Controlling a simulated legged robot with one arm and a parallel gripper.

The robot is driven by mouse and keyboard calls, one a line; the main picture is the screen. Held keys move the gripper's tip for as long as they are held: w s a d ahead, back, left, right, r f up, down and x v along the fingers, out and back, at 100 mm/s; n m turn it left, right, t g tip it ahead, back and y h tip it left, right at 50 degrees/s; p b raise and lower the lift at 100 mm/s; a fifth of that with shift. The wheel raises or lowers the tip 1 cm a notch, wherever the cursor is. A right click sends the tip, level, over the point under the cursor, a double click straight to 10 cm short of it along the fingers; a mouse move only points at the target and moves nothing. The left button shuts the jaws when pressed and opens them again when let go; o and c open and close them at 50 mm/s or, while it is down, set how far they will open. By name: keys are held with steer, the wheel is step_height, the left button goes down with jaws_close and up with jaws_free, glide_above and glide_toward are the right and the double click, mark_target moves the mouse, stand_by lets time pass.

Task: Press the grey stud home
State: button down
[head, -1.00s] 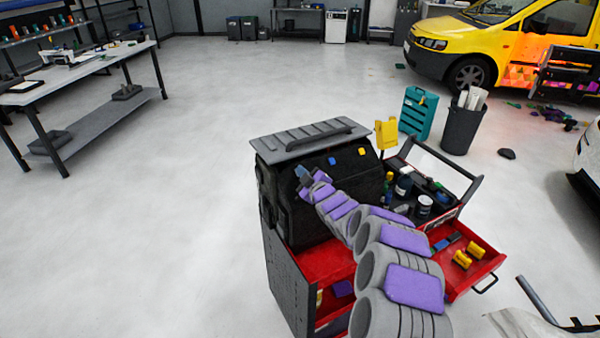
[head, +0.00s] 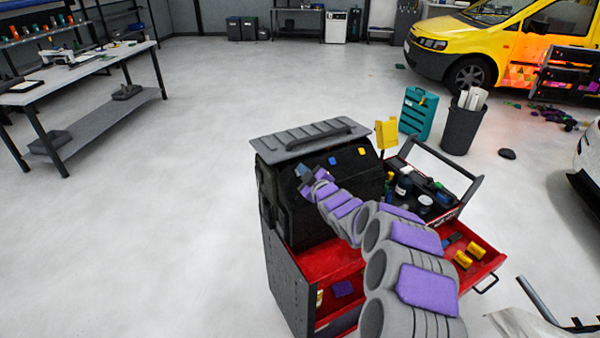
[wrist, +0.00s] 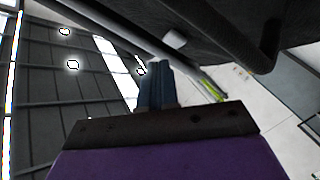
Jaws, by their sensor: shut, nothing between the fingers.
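A small pale grey stud (wrist: 175,38) sticks out of a dark surface in the wrist view. My gripper (wrist: 154,66) is shut and empty, its blue-grey fingertips just short of the stud and a little left of it in that picture. I cannot tell whether they touch. In the head view my gripper (head: 304,172) is at the left part of the black case's sloping front (head: 345,190). The grey stud cannot be made out there. A blue stud (head: 332,161) and a yellow stud (head: 362,151) sit on the same face, to the right.
The case has a grey ribbed lid (head: 300,138) and stands on a cart with an open red drawer (head: 485,268). A black tool tote (head: 440,161) and a yellow upright piece (head: 386,133) are close on the right. The floor to the left is clear.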

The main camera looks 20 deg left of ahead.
stand_by(0.3)
steer(key=shift+s+d+r+b, duration=0.1)
steer(key=shift+s+d+r, duration=0.3)
steer(key=shift+r, duration=0.25)
steer(key=shift+s+d+r+b, duration=0.15)
steer(key=shift+s+d+r, duration=0.1)
steer(key=shift+d+r, duration=0.3)
steer(key=shift+s+d+r+b, duration=0.1)
steer(key=shift+s+d+r, duration=0.25)
steer(key=shift+r, duration=0.35)
steer(key=s+d+r+m+g+h, duration=0.15)
steer(key=s+d+m+h, duration=0.5)
steer(key=d, duration=0.65)
steer(key=s+d+r+m+g+h, duration=0.1)
steer(key=s+d+m+g+h, duration=0.25)
steer(key=s+d, duration=0.8)
steer(key=s+d+m+g+h, duration=0.1)
steer(key=s+d, duration=0.4)
steer(key=s, duration=0.6)
steer(key=s+d+f+m+g+h, duration=0.1)
steer(key=s+d+m+g, duration=0.3)
steer(key=s, duration=0.7)
steer(key=s+d+f+m+g+h, duration=0.1)
steer(key=s+d+m+g, duration=0.2)
steer(key=s+d, duration=0.5)
steer(key=s, duration=0.4)
steer(key=shift+d+f, duration=0.15)
steer(key=shift+f, duration=0.1)
